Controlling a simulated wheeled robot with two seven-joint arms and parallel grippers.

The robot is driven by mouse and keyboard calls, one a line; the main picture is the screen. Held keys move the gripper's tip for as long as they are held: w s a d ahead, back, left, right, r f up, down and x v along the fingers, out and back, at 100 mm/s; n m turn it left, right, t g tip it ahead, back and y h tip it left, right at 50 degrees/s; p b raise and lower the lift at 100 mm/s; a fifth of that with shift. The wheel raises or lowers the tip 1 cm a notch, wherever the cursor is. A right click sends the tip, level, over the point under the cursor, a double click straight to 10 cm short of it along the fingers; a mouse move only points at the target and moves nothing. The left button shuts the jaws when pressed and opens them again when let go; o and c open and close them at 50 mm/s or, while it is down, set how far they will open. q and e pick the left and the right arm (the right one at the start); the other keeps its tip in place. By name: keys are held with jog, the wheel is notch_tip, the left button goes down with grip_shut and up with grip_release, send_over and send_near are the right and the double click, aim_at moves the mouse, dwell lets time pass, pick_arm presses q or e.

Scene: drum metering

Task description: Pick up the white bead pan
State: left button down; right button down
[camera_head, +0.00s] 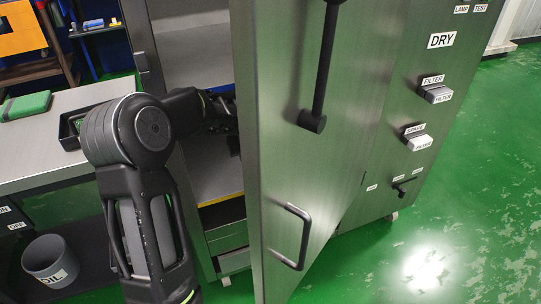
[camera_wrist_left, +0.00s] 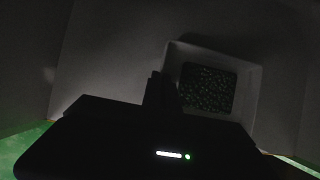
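The white bead pan (camera_wrist_left: 255,92) shows in the left wrist view, right of the middle, in a dark cabinet interior. It is a rectangular pan with dark speckled beads (camera_wrist_left: 207,88) in it. My left gripper (camera_wrist_left: 162,80) is a dark shape in front of the pan's left wall and overlaps it in the picture. It is too dark to tell whether the fingers are apart or shut, or touch the wall. In the head view my left arm reaches into the open cabinet, and its far end is partly hidden by the door. The pan does not show there. My right gripper is out of view.
The open steel cabinet door (camera_head: 290,150) with its black handle (camera_head: 292,238) stands just right of my left arm. A steel bench (camera_head: 50,145) with a green block (camera_head: 25,106) and black tray (camera_head: 70,130) is at left. A grey OIL bucket (camera_head: 50,262) sits below.

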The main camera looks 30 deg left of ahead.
pick_arm(q)
jog(key=shift+r, duration=0.15)
dwell(0.4)
jog(key=shift+w+r+p, duration=0.1)
jog(key=shift+r+p, duration=0.4)
jog(key=shift+r, duration=0.35)
notch_tip(320, 180, up, 2)
jog(key=shift+r+p, duration=0.15)
jog(key=shift+p, duration=0.4)
jog(key=s+d, duration=0.4)
jog(key=s, duration=0.3)
jog(key=s+d, duration=0.5)
jog(key=s, duration=0.3)
jog(key=shift+s+d+f, duration=0.2)
jog(key=shift+d+f, duration=0.05)
jog(key=shift+f, duration=0.1)
